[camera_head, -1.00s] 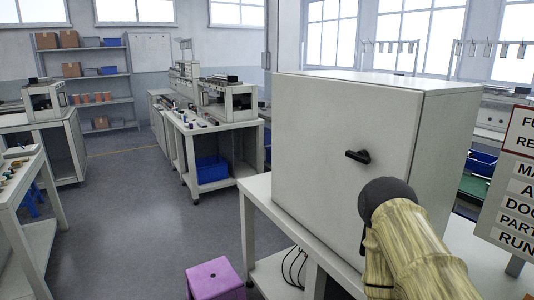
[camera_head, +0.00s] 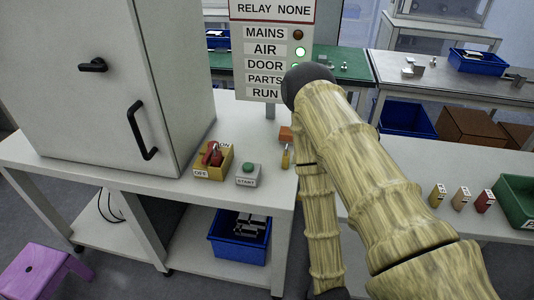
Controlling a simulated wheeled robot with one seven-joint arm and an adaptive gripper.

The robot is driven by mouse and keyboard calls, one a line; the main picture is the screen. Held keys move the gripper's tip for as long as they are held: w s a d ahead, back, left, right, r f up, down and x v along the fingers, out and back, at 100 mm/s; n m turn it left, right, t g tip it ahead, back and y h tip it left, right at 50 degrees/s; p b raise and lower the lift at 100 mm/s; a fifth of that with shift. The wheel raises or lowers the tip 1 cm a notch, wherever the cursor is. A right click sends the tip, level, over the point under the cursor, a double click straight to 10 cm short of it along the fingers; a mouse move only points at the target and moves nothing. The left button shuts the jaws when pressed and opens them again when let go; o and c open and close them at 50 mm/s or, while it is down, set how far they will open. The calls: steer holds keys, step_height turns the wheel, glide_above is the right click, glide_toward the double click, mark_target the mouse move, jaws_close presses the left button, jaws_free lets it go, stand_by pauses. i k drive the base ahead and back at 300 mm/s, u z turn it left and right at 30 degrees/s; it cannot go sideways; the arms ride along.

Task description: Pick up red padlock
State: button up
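A small red block-shaped item (camera_head: 485,202) with a pale label stands on the right-hand bench, at the right end of a short row; it looks like the red padlock, but it is too small to be sure. Beside it in the row are a tan one (camera_head: 461,198) and a yellow one (camera_head: 437,195). My tan, bamboo-textured arm crosses the middle of the view, left of the row. My gripper is not in view; the arm runs out of the bottom of the picture.
A green bin (camera_head: 517,199) sits right of the row. On the left bench are a grey cabinet (camera_head: 90,110), a yellow switch box (camera_head: 205,170) with a red handle, a START button box (camera_head: 248,174) and small orange items (camera_head: 286,134). A purple stool (camera_head: 40,272) stands lower left.

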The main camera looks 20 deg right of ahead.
mark_target(217, 159)
steer(key=z, duration=0.15)
steer(key=k, duration=0.5)
steer(key=u, duration=2.15)
steer(key=i, duration=1.25)
steer(key=z, duration=1.85)
